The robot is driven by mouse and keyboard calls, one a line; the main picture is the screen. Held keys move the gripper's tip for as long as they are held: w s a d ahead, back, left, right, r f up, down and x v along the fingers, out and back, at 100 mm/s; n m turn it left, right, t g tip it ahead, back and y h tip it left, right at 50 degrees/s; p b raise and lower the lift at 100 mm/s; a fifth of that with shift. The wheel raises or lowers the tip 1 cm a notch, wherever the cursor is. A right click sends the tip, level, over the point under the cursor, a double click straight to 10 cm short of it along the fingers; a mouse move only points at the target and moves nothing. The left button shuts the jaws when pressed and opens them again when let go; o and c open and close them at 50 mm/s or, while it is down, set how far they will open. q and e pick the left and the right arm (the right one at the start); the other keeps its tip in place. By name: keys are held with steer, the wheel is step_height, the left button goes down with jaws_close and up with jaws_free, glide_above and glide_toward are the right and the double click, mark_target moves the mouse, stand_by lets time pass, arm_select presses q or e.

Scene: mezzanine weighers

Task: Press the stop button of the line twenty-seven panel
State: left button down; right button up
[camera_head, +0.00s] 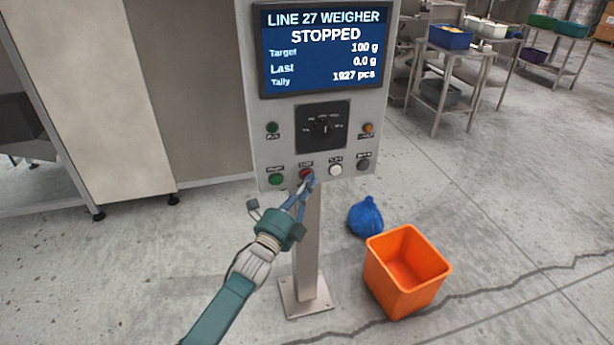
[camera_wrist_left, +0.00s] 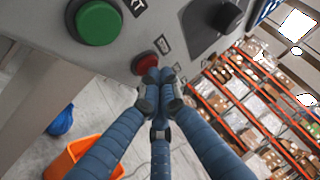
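The line 27 weigher panel (camera_head: 258,120) stands on a post, and its screen (camera_head: 322,48) reads "LINE 27 WEIGHER STOPPED", last 0.0 g, tally 1927 pcs. The red button (camera_head: 305,173) is in the bottom row, right of a green button (camera_head: 276,180). My left gripper (camera_head: 309,179) has its blue fingers together, with nothing between them, and its tips at the red button. In the left wrist view, the fingertips (camera_wrist_left: 158,80) cover the lower edge of the red button (camera_wrist_left: 144,62); I cannot tell whether they press it. My right gripper is not in view.
A white button (camera_head: 335,170) and a dark one (camera_head: 363,165) are to the right in the same row. A rotary knob (camera_head: 323,128) sits above. An orange bin (camera_head: 405,275) and a blue bag (camera_head: 366,216) are on the floor right of the post.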

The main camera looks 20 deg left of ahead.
arm_select(q)
steer(key=shift+s+d, duration=0.35)
steer(key=shift+s, duration=0.15)
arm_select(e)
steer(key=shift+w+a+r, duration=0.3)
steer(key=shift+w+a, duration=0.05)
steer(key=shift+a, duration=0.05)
arm_select(q)
steer(key=shift+d+p, duration=0.1)
steer(key=shift+p, duration=0.25)
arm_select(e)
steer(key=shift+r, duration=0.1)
arm_select(q)
steer(key=s+d, duration=0.1)
steer(key=s+p, duration=0.1)
steer(key=s+d+p, duration=0.1)
steer(key=s, duration=0.1)
steer(key=shift+d, duration=0.35)
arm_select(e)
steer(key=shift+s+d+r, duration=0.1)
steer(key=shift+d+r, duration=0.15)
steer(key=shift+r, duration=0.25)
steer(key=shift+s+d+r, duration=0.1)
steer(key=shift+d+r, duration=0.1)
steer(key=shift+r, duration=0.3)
arm_select(q)
steer(key=shift+f, duration=0.15)
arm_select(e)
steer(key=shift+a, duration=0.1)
